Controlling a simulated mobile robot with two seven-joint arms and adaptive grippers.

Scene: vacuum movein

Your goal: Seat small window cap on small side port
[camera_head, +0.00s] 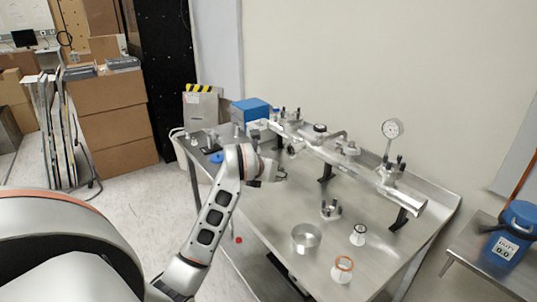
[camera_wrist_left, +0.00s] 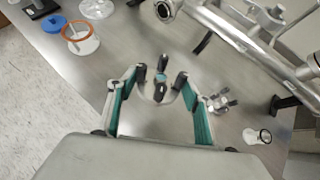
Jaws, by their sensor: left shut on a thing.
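My left gripper (camera_head: 268,180) hangs over the left part of the steel table. In the left wrist view, the left gripper (camera_wrist_left: 161,83) is shut on a small cap (camera_wrist_left: 160,77) with dark clamp posts and a teal centre, held clear of the table. The long metal tube assembly (camera_head: 345,168) stands on black supports behind it. In the left wrist view, an open round port (camera_wrist_left: 164,11) of the assembly faces the gripper, apart from the held cap. I cannot tell for certain whether it is the small side port. My right gripper is not in view.
A clamp-posted fitting (camera_head: 331,209), a metal ring (camera_head: 306,238), a black-ringed piece (camera_head: 359,235) and an orange-ringed piece (camera_head: 343,268) stand on the table. Another orange-ringed piece (camera_wrist_left: 80,32) stands left in the wrist view. A gauge (camera_head: 392,129) rises from the tube.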

